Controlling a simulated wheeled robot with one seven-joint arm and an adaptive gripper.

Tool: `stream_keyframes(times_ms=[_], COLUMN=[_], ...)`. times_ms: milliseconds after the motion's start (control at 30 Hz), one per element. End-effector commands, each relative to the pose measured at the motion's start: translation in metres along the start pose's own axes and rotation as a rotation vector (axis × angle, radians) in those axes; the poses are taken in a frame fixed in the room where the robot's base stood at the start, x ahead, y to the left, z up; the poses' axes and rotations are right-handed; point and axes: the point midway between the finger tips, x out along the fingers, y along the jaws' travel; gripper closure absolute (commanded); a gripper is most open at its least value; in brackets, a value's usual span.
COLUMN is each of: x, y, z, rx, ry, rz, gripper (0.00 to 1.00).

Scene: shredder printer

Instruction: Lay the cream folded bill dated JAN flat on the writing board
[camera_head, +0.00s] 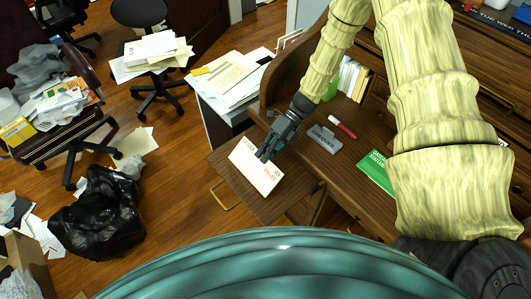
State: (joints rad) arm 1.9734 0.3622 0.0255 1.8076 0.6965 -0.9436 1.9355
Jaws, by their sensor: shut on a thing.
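The cream folded bill (256,173) has red print and some dark text, too small to read a date for certain. My gripper (266,155) is shut on the bill at its upper right side. The bill is over the brown pull-out writing board (269,209) of the desk. It looks roughly level with the board; I cannot tell whether it touches it. The fingertips are small and partly hidden by the bill.
A grey stapler-like block (324,139), a red marker (342,127) and a green booklet (376,172) lie on the desk to the right. A paper-covered cabinet (228,82) stands behind. A black bag (97,215) and office chairs fill the left floor.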

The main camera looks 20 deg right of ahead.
Motion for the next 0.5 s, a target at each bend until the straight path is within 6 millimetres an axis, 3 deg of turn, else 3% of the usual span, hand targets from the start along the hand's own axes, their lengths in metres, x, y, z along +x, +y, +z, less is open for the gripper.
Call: stream_keyframes(times_ms=[67, 100, 200, 500], x=[0.0000, -0.0001, -0.0001, -0.0004], y=[0.0001, 0.0001, 0.0001, 0.0001], z=[0.0000, 0.0000, 0.0000, 0.0000], rx=[0.000, 0.000, 0.000, 0.000], ry=[0.000, 0.000, 0.000, 0.000], rz=[0.000, 0.000, 0.000, 0.000], gripper=[1.00, 0.88, 0.70, 0.68])
